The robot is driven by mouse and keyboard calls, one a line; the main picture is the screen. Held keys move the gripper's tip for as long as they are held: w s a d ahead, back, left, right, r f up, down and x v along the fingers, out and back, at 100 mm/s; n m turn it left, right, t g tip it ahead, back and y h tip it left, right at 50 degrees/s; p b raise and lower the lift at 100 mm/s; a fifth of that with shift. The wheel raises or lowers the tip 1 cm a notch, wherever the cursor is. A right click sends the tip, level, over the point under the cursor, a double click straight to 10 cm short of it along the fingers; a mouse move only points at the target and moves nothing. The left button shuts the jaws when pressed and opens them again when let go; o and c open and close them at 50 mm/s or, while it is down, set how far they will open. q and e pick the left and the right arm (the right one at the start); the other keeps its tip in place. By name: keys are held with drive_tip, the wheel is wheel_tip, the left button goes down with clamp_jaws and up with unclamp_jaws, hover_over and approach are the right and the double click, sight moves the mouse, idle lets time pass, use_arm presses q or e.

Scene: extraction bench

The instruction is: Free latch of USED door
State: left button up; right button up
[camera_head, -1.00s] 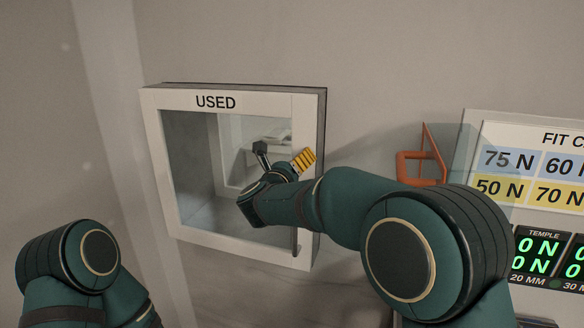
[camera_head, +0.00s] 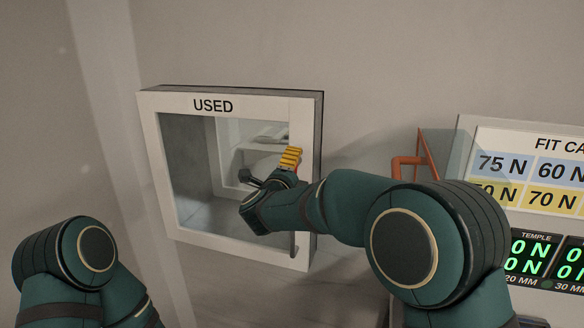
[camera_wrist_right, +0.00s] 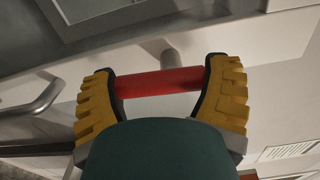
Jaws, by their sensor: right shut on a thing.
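The USED door (camera_head: 213,105) is a white frame around a clear pane on a wall cabinet, and it looks closed. My right gripper (camera_head: 291,158) is at the door's right side, with its yellow finger pads showing above my wrist. In the right wrist view, its yellow fingers (camera_wrist_right: 160,88) are shut on a red latch bar (camera_wrist_right: 158,83), one finger at each end. A grey post behind the bar joins it to a pale surface. My wrist hides most of the latch in the head view. My left gripper is out of view; only its arm shows at lower left.
A grey pull handle (camera_head: 293,243) is low on the door's right edge; it also shows in the wrist view (camera_wrist_right: 38,98). An orange bracket (camera_head: 412,167) sticks out from the wall at right, beside a chart panel (camera_head: 490,140). The wall between them is bare.

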drive_tip(key=shift+n, duration=0.6)
drive_tip(key=o, duration=1)
drive_tip(key=v, duration=1.2)
